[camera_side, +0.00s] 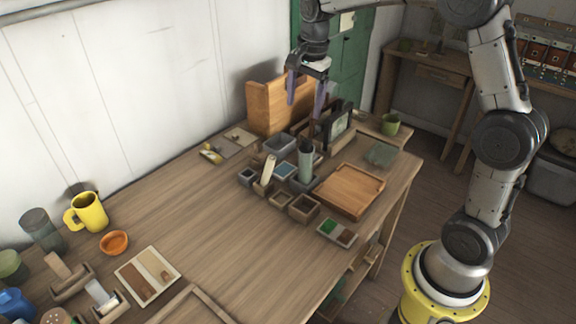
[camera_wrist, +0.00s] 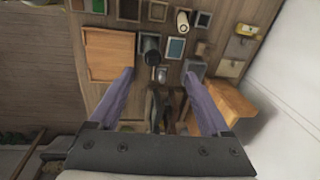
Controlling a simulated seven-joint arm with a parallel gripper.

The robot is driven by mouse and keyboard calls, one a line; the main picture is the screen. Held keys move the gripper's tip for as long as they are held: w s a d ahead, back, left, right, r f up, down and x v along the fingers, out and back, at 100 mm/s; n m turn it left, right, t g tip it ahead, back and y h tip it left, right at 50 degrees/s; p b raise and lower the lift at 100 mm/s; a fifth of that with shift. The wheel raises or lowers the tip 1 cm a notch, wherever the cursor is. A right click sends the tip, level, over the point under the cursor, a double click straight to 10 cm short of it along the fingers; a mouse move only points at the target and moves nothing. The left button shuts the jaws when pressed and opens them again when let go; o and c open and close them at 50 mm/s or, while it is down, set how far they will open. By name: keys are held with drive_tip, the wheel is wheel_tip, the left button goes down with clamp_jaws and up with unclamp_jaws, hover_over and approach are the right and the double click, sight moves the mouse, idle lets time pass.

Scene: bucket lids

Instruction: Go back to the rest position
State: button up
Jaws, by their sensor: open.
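My gripper (camera_side: 308,97) is open and empty. It hangs above the far part of the wooden table (camera_side: 225,235), over the area between the upright wooden box and the dark-framed stand. In the wrist view its two purple fingers (camera_wrist: 161,103) are spread wide apart, with the table objects well below them. No bucket or lid can be made out clearly in either view.
Under my gripper stand a wooden box (camera_side: 268,108), a dark-framed stand (camera_side: 338,124), a grey-green bottle (camera_side: 305,162) and several small bins. A flat wooden board (camera_side: 348,189) lies to the right. A yellow mug (camera_side: 88,212) and orange bowl (camera_side: 114,243) stand left. The table's middle is clear.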

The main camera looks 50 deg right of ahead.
drive_tip(key=s+a+r+n+t, duration=0.25)
drive_tip(key=s+a+r, duration=0.2)
drive_tip(key=s, duration=0.35)
drive_tip(key=s+a+r+n+t, duration=0.1)
drive_tip(key=s+a+r+n, duration=0.3)
drive_tip(key=s, duration=0.4)
drive_tip(key=s+f+n, duration=0.6)
drive_tip(key=s+n, duration=0.4)
drive_tip(key=s, duration=0.1)
drive_tip(key=shift+a+f+n, duration=0.3)
drive_tip(key=shift+a+n, duration=0.05)
drive_tip(key=shift+a, duration=0.05)
drive_tip(key=shift+t, duration=0.25)
